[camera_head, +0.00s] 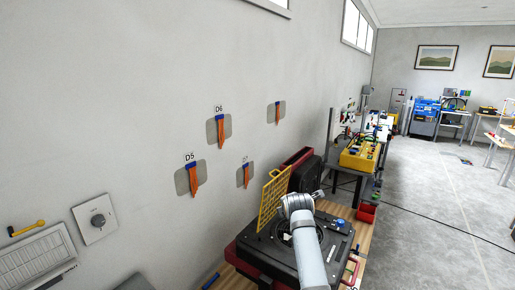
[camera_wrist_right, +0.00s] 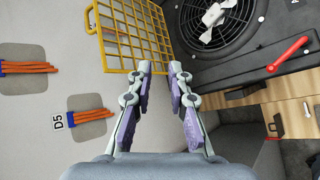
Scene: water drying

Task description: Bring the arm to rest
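My right arm (camera_head: 308,245) rises from the bottom of the head view, over the black machine (camera_head: 262,258). My right gripper (camera_wrist_right: 159,68) shows in the right wrist view with its two purple-padded fingers apart and nothing between them. Beyond the fingertips are a yellow grid panel (camera_wrist_right: 135,40) and the black machine with a round fan grille (camera_wrist_right: 240,22). The grid (camera_head: 268,205) also stands upright beside the machine in the head view. My left gripper is in neither view.
The wall at left carries grey patches with orange strips (camera_head: 194,180) labelled D5 and D6, and a dial plate (camera_head: 97,220). A red handle (camera_wrist_right: 288,54) lies on the machine. A red bin (camera_head: 367,212) is at the bench's far edge. The floor (camera_head: 440,220) at right is mostly clear.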

